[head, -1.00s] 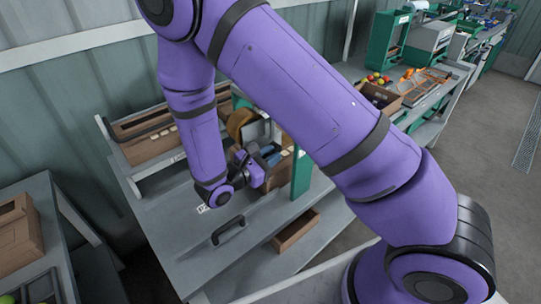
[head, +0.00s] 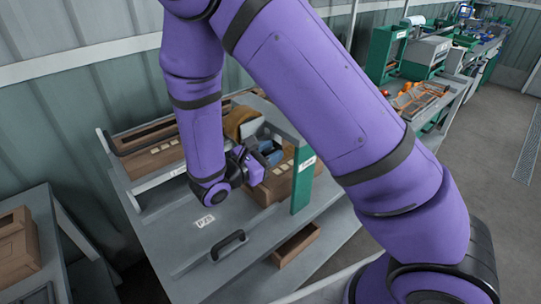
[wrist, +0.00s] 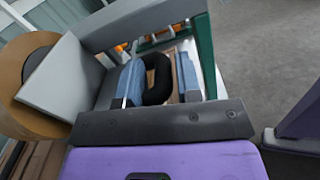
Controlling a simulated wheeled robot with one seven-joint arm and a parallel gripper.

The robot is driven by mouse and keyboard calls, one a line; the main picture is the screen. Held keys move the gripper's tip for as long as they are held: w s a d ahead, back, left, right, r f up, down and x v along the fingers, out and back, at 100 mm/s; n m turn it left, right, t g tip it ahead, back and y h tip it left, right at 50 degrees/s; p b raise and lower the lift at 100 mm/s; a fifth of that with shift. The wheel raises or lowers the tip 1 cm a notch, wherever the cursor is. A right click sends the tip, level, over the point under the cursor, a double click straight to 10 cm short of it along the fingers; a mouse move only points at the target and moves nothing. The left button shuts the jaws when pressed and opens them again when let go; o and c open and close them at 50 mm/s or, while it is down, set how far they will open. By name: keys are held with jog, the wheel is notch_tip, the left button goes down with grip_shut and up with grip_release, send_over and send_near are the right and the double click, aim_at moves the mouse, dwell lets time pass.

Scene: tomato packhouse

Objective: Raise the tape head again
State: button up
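The tape head shows in the wrist view as a grey plate (wrist: 66,78) with a brown tape roll (wrist: 22,85) on its left. The tape roll also shows in the head view (head: 238,123), behind my gripper. A black loop handle (wrist: 157,68) sits between the two blue finger pads of my gripper (wrist: 158,84). In the head view my gripper (head: 262,158) is partly hidden by my wrist. The clearance under the tape head is hidden.
A cardboard box (head: 278,187) stands beside the gripper, near a green post (head: 301,180). A black bar handle (head: 229,245) and a white label (head: 204,220) are on the grey bench top. Another carton (head: 15,250) stands at the left.

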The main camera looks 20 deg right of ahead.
jog(key=shift+o, duration=0.6)
jog(key=shift+f, duration=0.1)
jog(key=v, duration=1)
jog(key=shift+s+a, duration=0.15)
jog(key=shift+a, duration=0.25)
